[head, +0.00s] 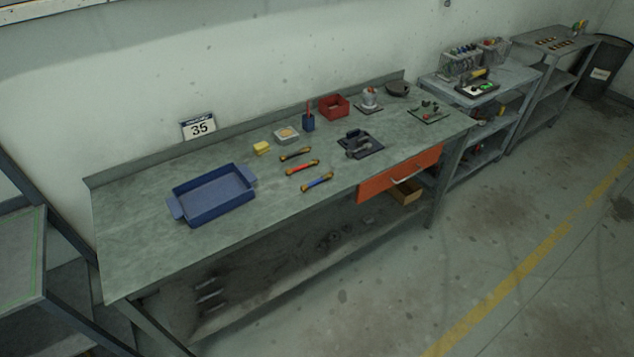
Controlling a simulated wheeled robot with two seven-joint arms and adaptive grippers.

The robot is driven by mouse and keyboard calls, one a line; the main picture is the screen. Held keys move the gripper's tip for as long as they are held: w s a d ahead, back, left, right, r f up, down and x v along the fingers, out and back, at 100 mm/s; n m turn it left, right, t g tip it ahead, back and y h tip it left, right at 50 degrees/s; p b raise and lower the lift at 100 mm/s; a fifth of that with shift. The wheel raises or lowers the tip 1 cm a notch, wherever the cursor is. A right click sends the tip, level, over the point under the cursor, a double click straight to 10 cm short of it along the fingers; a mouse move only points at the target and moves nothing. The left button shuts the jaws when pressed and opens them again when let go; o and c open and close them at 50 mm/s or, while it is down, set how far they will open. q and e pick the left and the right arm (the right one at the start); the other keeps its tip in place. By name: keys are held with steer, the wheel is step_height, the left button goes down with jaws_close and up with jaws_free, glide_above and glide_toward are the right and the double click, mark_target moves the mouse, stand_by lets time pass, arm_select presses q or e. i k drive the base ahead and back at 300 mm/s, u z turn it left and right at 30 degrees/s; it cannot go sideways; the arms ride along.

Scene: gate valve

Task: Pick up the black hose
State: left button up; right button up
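The black hose (295,154) lies on the workbench (130,214), a short dark tube with yellowish ends. It is the farthest back of three similar short hoses. A red hose (302,168) lies just in front of it, and a blue hose (317,182) in front of that. The three lie apart from each other, roughly parallel. Neither of my grippers shows in the head view.
A blue tray (212,196) stands left of the hoses. A yellow block (262,148), a small light box (286,135) and a dark blue cup (308,122) stand behind. A black fixture (360,145) is to the right. An orange drawer (400,174) sticks out at the front edge.

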mark_target(284, 157)
steer(key=z, duration=1.15)
steer(key=i, duration=2.75)
steer(key=u, duration=3.55)
